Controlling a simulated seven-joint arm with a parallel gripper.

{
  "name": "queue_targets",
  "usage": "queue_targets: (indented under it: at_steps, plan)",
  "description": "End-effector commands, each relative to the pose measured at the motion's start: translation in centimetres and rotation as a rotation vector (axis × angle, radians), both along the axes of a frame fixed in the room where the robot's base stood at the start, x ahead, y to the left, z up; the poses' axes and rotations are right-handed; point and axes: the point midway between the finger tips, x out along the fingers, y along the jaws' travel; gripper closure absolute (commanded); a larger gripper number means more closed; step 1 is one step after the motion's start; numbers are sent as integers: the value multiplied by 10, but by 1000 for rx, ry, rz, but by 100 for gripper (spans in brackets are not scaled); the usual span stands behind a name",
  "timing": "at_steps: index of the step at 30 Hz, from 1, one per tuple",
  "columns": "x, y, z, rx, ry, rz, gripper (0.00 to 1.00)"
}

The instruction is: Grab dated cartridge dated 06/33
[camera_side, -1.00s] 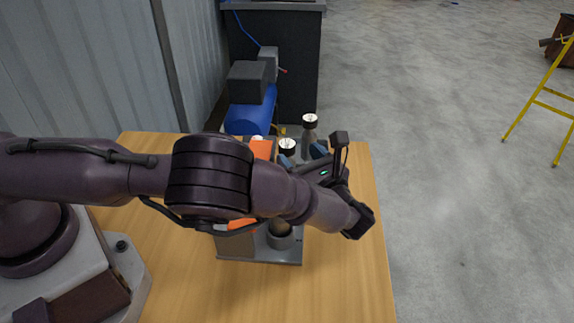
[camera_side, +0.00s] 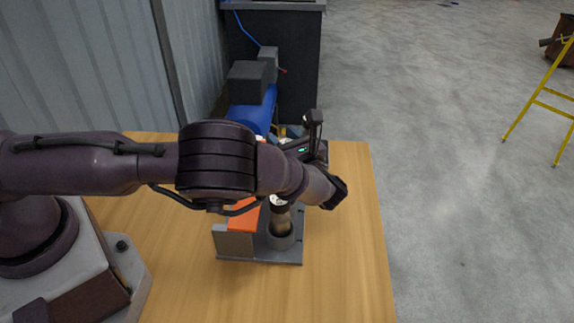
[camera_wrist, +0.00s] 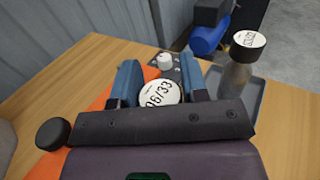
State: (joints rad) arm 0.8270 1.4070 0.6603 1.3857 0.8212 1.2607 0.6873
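The cartridge dated 06/33 (camera_wrist: 160,93) shows its round white label in the wrist view, with the date readable. The blue fingers of my gripper (camera_wrist: 158,80) stand on either side of its top, close to the rim. I cannot tell whether they touch it, and its body is hidden below. A second cartridge (camera_wrist: 240,68) with a dark-rimmed white label stands to the right; its date is too small to read surely. In the side view my gripper (camera_side: 290,134) is over the far part of the rack, and a further cartridge (camera_side: 281,219) stands upright in the near holder.
The grey rack (camera_side: 258,256) with an orange block (camera_side: 243,215) stands on the wooden table (camera_side: 340,265). A small white knob (camera_wrist: 165,61) lies just beyond the fingers. A blue compressor (camera_side: 250,114) is behind the table. The table's near right is clear.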

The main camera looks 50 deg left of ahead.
Motion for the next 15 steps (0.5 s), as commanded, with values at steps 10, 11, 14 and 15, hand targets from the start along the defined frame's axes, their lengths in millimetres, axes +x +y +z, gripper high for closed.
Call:
queue_targets:
  at_steps: [10, 11, 14, 15]
  plan:
    - [0, 0, 1, 1, -1, 0, 100]
    - [0, 0, 1, 1, -1, 0, 100]
    - [0, 0, 3, 1, -2, 0, 100]
    - [1, -1, 5, 1, -2, 0, 100]
